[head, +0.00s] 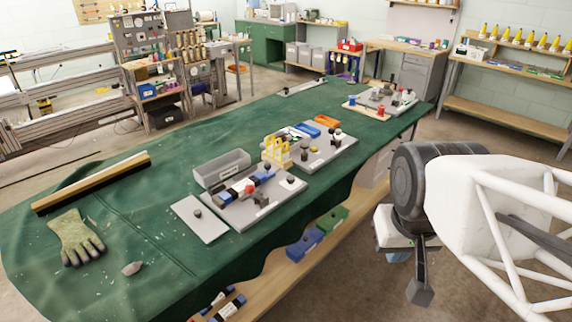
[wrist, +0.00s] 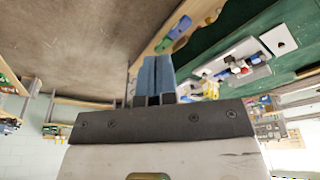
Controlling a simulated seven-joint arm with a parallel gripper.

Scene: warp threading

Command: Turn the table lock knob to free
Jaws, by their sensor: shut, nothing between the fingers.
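My gripper (wrist: 155,62) shows in the wrist view as two blue-grey fingers side by side, shut and empty. In the head view the arm hangs over the floor right of the green-covered table (head: 130,210), well apart from it. On the table, a grey fixture plate (head: 283,196) bears a red knob (head: 249,188) and black knobs. A flat light plate (head: 184,212) beside it has one black knob (head: 197,213). I cannot tell which knob is the table lock, nor its setting. In the wrist view the red knob (wrist: 244,71) is small and tilted.
A grey bin (head: 222,168), yellow pieces (head: 276,150) and a second fixture plate (head: 338,145) stand mid-table. A glove (head: 75,238) and a long wooden-edged bar (head: 92,183) lie left. A lower shelf (head: 270,284) holds blue and green bins. Floor lies between arm and table.

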